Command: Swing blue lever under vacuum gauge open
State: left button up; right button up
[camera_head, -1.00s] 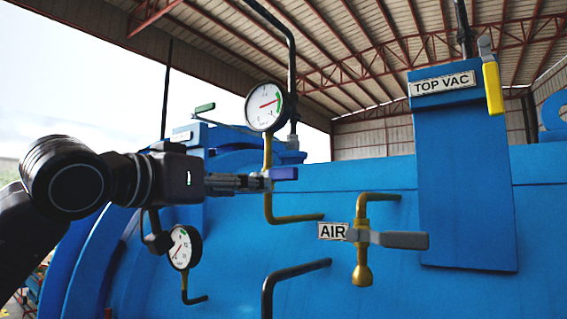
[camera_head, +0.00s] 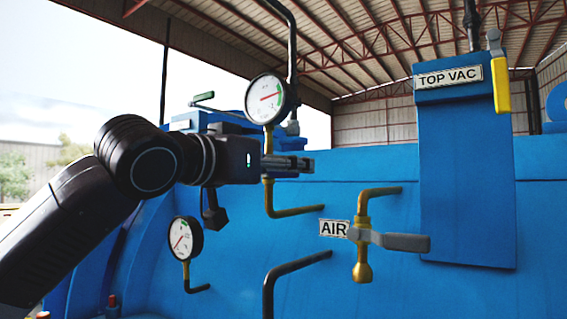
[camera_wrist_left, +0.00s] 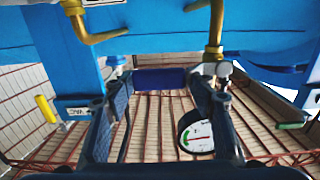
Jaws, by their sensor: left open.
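The vacuum gauge (camera_head: 267,99), white-faced with a red needle, stands on a brass pipe (camera_head: 268,200); it also shows upside down in the left wrist view (camera_wrist_left: 199,135). The dark blue lever (camera_wrist_left: 160,78) beside this pipe lies crosswise between the spread fingertips in the wrist view. I cannot tell whether they touch it. In the head view the lever is hidden by the fingers. My left gripper (camera_head: 303,165) is open, pointing right just below the gauge, in front of the pipe; its two fingers frame the lever (camera_wrist_left: 162,88). My right gripper is not in view.
A grey-handled AIR valve (camera_head: 400,242) sits lower right. A yellow lever (camera_head: 502,85) hangs beside the TOP VAC box (camera_head: 465,180). A second gauge (camera_head: 185,238) is below my left wrist, and a black pipe (camera_head: 285,278) rises at the bottom.

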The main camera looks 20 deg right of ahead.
pick_arm(q)
grip_shut()
jog(key=shift+r, duration=0.1)
